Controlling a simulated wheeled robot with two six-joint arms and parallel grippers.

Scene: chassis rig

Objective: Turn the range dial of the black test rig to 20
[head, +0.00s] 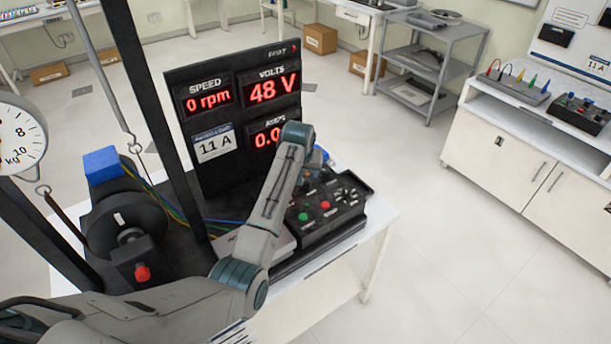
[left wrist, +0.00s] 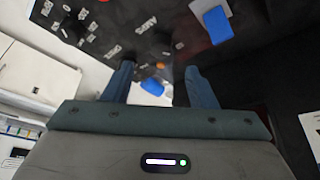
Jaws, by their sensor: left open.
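The black test rig has a control box (head: 328,212) on the white table, with a green button, a red button and a dial area (head: 346,191) ringed by white marks. The dial's setting is too small to read. In the left wrist view the rig's black panel (left wrist: 110,22) with white labels lies beyond the fingers. My left gripper (left wrist: 158,70) is open with nothing held between its fingers. It is apart from the panel as far as I can tell. In the head view my left forearm hides most of that gripper and part of the box. My right gripper is not in view.
A display board (head: 232,125) behind the box reads 0 rpm and 48 V. A black motor unit (head: 125,220) and dark uprights stand at the left, by a hanging scale (head: 15,140). The floor right of the table is clear. A white cabinet (head: 530,150) stands farther right.

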